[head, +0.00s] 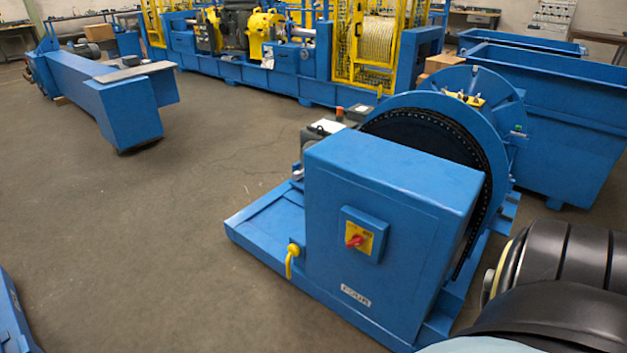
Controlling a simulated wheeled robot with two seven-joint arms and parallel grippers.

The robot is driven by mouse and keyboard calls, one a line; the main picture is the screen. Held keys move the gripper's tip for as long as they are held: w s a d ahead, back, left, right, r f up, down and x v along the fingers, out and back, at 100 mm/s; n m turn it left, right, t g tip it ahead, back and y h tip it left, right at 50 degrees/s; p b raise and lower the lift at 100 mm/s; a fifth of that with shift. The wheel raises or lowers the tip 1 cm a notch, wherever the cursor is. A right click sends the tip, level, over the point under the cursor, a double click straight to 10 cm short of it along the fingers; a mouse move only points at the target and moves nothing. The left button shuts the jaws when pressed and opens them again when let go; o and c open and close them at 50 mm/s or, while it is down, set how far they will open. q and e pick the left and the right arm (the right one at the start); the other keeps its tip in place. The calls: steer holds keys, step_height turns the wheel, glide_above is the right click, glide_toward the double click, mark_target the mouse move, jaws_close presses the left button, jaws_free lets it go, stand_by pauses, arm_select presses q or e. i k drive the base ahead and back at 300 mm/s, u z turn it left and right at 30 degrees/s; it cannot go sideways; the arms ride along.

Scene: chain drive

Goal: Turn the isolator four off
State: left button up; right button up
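The isolator four (363,235) is a small blue box on the front of a blue cabinet (330,200). It has a yellow plate with a red rotary handle (355,240). The handle looks slanted or nearly sideways; its exact position and the plate's markings are too small to read. A white label (356,295) reading FOUR is on the cabinet below it. Neither of my grippers is in view, and nothing touches the handle.
The cabinet stands on a blue base frame (262,232) with a large chain wheel (430,135) behind it. A yellow hook-shaped part (291,260) sits at its left. Blue bins (560,120) stand behind right. Dark rounded segments fill the lower right. Open floor (170,250) lies left.

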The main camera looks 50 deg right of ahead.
mark_target(357, 240)
steer(key=i, duration=2.45)
steer(key=z, duration=2.85)
